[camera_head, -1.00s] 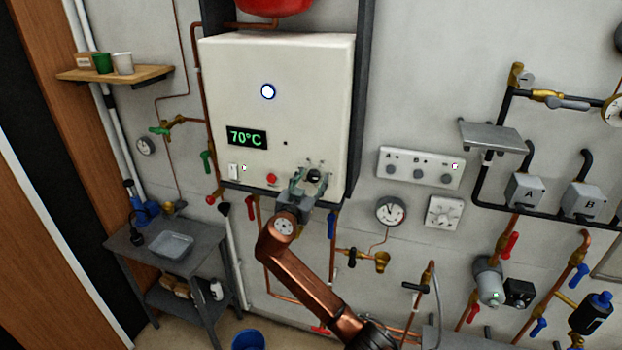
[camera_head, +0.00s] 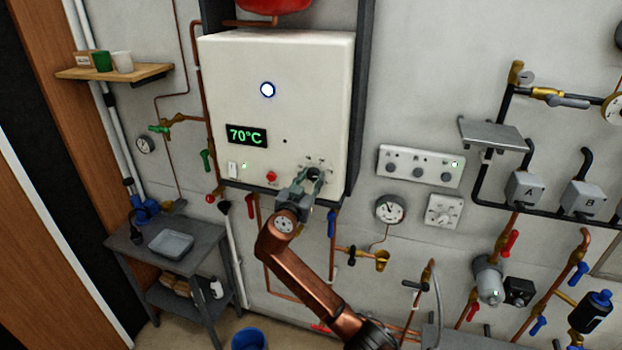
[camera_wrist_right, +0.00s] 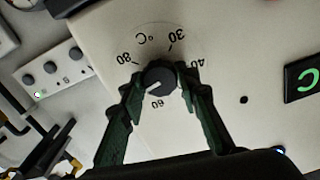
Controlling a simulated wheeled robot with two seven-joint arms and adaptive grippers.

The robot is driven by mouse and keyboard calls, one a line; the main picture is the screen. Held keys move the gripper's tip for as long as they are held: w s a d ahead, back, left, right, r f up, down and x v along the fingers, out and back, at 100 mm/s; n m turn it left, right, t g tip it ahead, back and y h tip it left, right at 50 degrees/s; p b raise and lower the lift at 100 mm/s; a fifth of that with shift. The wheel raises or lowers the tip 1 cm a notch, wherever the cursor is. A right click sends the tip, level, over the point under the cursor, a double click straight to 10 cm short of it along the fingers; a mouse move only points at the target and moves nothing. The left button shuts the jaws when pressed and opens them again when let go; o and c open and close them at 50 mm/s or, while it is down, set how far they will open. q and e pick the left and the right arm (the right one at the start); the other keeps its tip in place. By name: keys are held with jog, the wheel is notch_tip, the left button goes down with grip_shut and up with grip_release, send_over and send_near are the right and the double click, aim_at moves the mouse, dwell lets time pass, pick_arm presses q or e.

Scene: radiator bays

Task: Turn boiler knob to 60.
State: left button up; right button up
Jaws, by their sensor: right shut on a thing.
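The white boiler (camera_head: 290,90) hangs on the wall, and its green display (camera_head: 246,135) reads 70°C. The dark round boiler knob (camera_wrist_right: 158,76) sits on a dial marked 30, 40, 60 and 80 in the right wrist view. Its white pointer line points between 60 and 80. My right gripper (camera_head: 312,178) is at the boiler's lower right corner, with its fingers on opposite sides of the knob, shut on it. In the head view the gripper mostly hides the knob. My left gripper is not in view.
A red button (camera_head: 271,177) and a white switch (camera_head: 233,170) are left of the gripper. A blue-handled valve (camera_head: 331,223) hangs just below the boiler. A control panel (camera_head: 420,167) and a gauge (camera_head: 390,209) are on the wall to the right.

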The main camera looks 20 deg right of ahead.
jog(key=shift+n+b, duration=0.35)
jog(key=shift+n, duration=0.75)
jog(key=n, duration=0.2)
jog(key=shift+n, duration=1.6)
jog(key=shift+n+p, duration=0.35)
jog(key=shift+n, duration=1.15)
jog(key=shift+a, duration=0.1)
jog(key=o, duration=1.2)
jog(key=shift+c, duration=0.2)
